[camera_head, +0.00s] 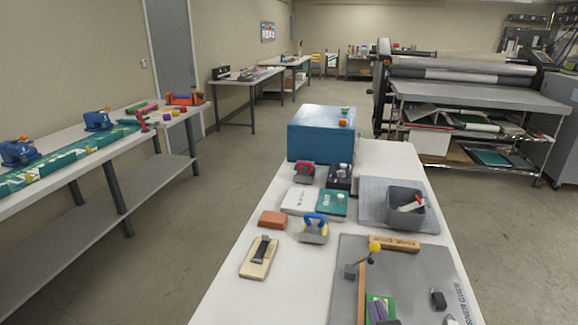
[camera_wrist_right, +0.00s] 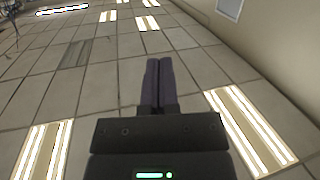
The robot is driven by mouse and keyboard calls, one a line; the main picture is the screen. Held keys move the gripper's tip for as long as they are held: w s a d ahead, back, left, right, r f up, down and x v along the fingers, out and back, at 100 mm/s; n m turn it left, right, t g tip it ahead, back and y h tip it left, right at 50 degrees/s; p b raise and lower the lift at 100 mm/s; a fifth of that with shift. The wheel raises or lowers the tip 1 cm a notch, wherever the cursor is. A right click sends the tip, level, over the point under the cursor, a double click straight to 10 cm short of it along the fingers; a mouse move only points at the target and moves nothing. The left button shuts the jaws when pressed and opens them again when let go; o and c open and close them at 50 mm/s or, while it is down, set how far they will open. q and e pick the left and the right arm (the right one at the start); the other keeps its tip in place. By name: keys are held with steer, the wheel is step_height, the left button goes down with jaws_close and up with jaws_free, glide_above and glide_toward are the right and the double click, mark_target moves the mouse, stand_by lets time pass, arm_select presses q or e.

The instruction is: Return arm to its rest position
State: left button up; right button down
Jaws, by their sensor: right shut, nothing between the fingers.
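My right gripper (camera_head: 377,304) shows at the bottom edge of the head view, in front of the grey board (camera_head: 410,262) on the near white table. Only its purple-grey fingers and a bit of dark body show there. In the right wrist view the two fingers (camera_wrist_right: 152,62) lie side by side, shut and empty. They point up toward the ceiling, with tiles and lit lamps behind. The rest of the right arm is out of the picture. My left gripper is in neither view.
The near white table (camera_head: 222,292) holds a blue box (camera_head: 318,135), a dark grey bin (camera_head: 405,215) and a yellow-knobbed lever (camera_head: 374,247). A long bench (camera_head: 60,215) stands left and a laminator (camera_head: 465,90) at the back right. The floor between table and bench is clear.

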steer(key=s+d+f+g, duration=0.1)
steer(key=s+f+g, duration=0.55)
steer(key=s, duration=0.25)
steer(key=s+d+f+g, duration=0.1)
steer(key=s+f+g, duration=0.55)
steer(key=s, duration=0.25)
steer(key=s+f+n+g+b, duration=0.1)
steer(key=s+f+g+b, duration=0.2)
steer(key=f, duration=1.9)
arm_select(q)
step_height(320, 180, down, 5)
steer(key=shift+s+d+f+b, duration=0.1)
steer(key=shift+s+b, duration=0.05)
steer(key=shift+b, duration=0.9)
arm_select(e)
steer(key=s+d+f, duration=0.2)
steer(key=s+f, duration=0.9)
steer(key=s, duration=0.2)
steer(key=shift+s+d+f, duration=0.35)
steer(key=shift+f, duration=0.05)
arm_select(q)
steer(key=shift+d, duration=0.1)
